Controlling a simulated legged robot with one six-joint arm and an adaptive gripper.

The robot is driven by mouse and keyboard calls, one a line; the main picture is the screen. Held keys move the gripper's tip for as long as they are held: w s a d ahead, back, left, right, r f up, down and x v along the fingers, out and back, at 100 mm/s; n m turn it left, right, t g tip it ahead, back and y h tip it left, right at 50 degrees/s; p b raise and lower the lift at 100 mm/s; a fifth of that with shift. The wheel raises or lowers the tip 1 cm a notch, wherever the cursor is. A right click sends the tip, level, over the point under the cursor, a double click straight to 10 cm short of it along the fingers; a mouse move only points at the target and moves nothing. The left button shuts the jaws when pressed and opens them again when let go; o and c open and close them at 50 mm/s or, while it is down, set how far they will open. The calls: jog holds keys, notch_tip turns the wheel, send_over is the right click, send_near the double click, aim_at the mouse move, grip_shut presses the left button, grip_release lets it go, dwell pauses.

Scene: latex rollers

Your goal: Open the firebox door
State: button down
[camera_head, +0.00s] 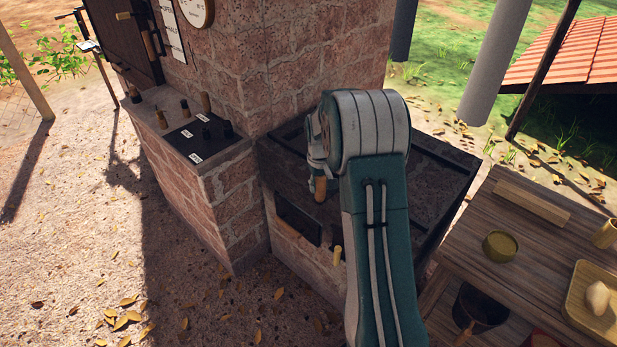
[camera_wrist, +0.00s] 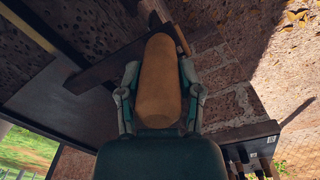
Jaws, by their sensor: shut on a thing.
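My gripper (camera_wrist: 160,68) is shut on a tan wooden handle (camera_wrist: 162,98), with one finger on each side of it in the wrist view. Part of the handle (camera_head: 320,189) shows below the gripper in the head view. A dark plate (camera_wrist: 115,62) lies just behind the handle in the wrist view; whether it is the door is unclear. In the head view a dark rectangular panel or opening (camera_head: 298,218) is in the brick firebox front, left of my arm. My arm hides the firebox's right part. I cannot tell how far the door is open.
A ledge with a black labelled panel (camera_head: 195,140) and small levers stands left of the firebox. A second, pale handle (camera_head: 337,255) sits low on the front. A wooden table (camera_head: 490,235) with a bowl (camera_head: 500,246) is at right. Leafy ground at left is clear.

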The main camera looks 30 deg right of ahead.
jog(key=s+d, duration=0.3)
jog(key=s, duration=0.7)
jog(key=s+d, duration=0.4)
jog(key=s, duration=0.7)
jog(key=shift+s+d, duration=0.2)
jog(key=shift+d, duration=0.1)
jog(key=shift+c, duration=1.3)
grip_release()
jog(key=shift+f, duration=0.1)
jog(key=shift+w, duration=0.1)
notch_tip(320, 180, up, 12)
jog(key=shift+a, duration=0.15)
